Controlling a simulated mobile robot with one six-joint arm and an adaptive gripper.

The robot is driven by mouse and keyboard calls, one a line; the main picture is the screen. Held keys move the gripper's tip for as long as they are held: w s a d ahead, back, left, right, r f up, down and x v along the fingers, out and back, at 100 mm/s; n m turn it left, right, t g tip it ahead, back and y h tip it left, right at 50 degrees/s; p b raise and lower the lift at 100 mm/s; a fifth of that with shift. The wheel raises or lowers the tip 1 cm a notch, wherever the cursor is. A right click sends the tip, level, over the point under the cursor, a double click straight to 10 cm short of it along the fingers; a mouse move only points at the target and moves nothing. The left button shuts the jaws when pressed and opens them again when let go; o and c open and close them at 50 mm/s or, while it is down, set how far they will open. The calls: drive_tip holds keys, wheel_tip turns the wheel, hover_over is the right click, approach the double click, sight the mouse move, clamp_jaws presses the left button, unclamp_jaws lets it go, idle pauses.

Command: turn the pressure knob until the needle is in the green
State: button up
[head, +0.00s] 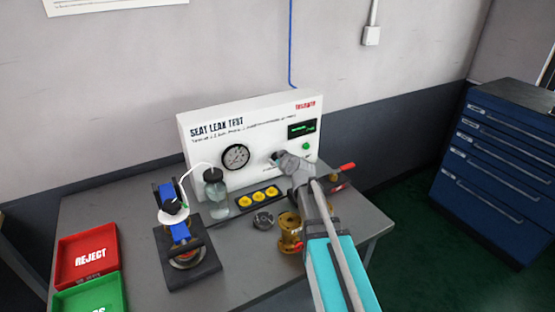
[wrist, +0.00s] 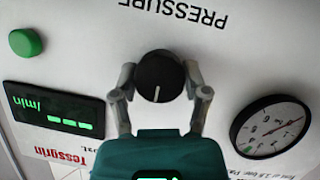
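The black pressure knob (wrist: 160,78) is on the white panel of the seat leak test unit (head: 215,150). Its white mark points down in the wrist view, where the panel appears upside down. My gripper (wrist: 160,80) has one finger on each side of the knob, and both fingertips appear to touch it. In the head view my gripper (head: 277,158) is at the panel and hides most of the knob. The round gauge (head: 236,157) is left of the knob; it also shows in the wrist view (wrist: 270,128).
A green button (wrist: 26,43) and a display (wrist: 55,110) with green dashes are near the knob. A glass bottle (head: 216,195), a tray of yellow parts (head: 258,198), a brass part (head: 290,232) and a clamped valve (head: 180,230) stand on the table. Red (head: 88,256) and green trays lie left.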

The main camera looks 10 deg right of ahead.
drive_tip(key=c, duration=0.5)
drive_tip(key=shift+m, duration=0.3)
drive_tip(key=m+y, duration=0.3)
drive_tip(key=shift+d+f+m+g, duration=0.1)
drive_tip(key=shift+m+g, duration=0.2)
drive_tip(key=shift+g, duration=0.1)
drive_tip(key=m+y+b, duration=0.1)
drive_tip(key=m, duration=0.2)
drive_tip(key=shift+f+y, duration=0.1)
drive_tip(key=shift+y, duration=0.3)
drive_tip(key=shift+m+y+b, duration=0.5)
drive_tip(key=shift+m+b, duration=0.1)
drive_tip(key=o, duration=1.2)
drive_tip(key=shift+c, duration=0.2)
